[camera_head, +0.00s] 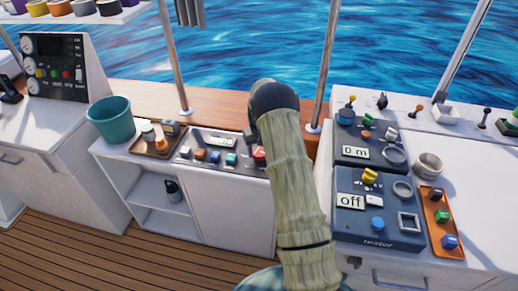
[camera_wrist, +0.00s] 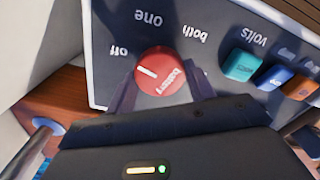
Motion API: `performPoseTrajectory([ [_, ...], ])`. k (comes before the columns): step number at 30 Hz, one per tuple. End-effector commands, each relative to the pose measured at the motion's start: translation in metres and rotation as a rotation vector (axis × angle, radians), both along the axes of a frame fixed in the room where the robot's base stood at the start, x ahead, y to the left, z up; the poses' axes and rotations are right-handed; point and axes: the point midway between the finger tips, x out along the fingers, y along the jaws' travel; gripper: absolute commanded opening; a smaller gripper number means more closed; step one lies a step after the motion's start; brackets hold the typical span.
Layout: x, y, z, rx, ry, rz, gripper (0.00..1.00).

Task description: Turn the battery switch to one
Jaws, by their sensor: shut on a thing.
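The battery switch is a round red knob (camera_wrist: 160,72) lettered "battery", on a dark panel (camera_wrist: 110,75) with the labels off, one and both around it, upside down in the wrist view. Its white mark points left, nearest the off label (camera_wrist: 120,50). The one label (camera_wrist: 149,18) is above the knob and the both label (camera_wrist: 195,33) is to its upper right. My gripper (camera_wrist: 163,84) is shut on the knob, one finger on each side. In the head view my arm's end partly covers the red knob (camera_head: 259,153) at the panel's right end.
Teal, blue and orange switches (camera_wrist: 272,76) sit right of the knob in the wrist view. In the head view, a teal bucket (camera_head: 110,120) and a brown tray (camera_head: 150,147) stand left of the panel. A tester box (camera_head: 376,225) stands right of my arm.

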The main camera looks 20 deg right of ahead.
Motion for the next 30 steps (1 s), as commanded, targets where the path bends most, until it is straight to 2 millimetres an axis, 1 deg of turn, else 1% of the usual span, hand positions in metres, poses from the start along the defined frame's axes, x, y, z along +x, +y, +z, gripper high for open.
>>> performPoseTrajectory([
  [18,0.0010,0.0021,0.0015,0.001,-0.001,-0.559,0.31],
  [24,0.0012,0.0017,0.0015,0.001,-0.002,-0.692,0.30],
  [30,0.0016,0.0024,0.0013,0.003,-0.003,-0.766,0.30],
])
